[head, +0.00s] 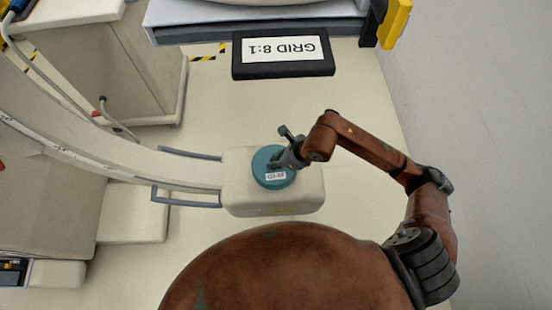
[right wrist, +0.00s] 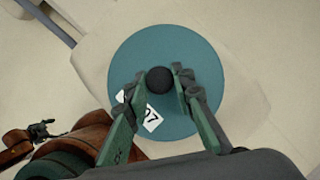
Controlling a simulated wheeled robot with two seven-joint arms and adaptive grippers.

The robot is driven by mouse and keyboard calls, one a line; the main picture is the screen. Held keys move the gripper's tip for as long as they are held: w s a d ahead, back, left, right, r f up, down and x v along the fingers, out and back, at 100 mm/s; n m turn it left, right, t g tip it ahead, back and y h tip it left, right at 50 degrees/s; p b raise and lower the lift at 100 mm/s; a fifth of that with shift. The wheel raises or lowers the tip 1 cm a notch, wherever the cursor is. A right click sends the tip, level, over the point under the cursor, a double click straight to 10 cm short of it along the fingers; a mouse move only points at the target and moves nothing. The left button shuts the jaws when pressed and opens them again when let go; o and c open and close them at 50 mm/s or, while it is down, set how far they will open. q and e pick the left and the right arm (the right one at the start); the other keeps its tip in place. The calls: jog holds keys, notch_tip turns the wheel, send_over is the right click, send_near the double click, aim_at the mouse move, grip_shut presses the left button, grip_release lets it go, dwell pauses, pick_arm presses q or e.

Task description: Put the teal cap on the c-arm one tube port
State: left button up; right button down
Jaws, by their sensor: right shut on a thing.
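The teal cap (head: 268,179) is a round disc with a dark knob (right wrist: 159,80) in its middle and a white label. In the head view it lies over the cream tube housing (head: 237,197) at the end of the C-arm (head: 130,165). My right gripper (head: 276,164) is shut on the knob, its two green fingers on either side of it in the right wrist view (right wrist: 158,84). The port itself is hidden beneath the cap. I cannot tell whether the cap touches the housing or is slightly above it. My left gripper is not in view.
Grey handle bars (head: 186,203) stick out left of the housing. A black-framed block labelled "GRID 8:1" (head: 283,69) is beyond it, before a grey table edge. A cream cabinet (head: 140,65) stands at the upper left. A bare wall (head: 470,110) is on the right.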

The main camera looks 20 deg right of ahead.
jog(key=c, duration=1.7)
grip_release()
jog(key=shift+o, duration=0.2)
jog(key=shift+r, duration=0.1)
pick_arm(q)
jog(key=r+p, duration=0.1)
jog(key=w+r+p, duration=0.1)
jog(key=p, duration=0.1)
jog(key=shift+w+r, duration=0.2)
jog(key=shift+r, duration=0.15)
pick_arm(e)
jog(key=v, duration=1.2)
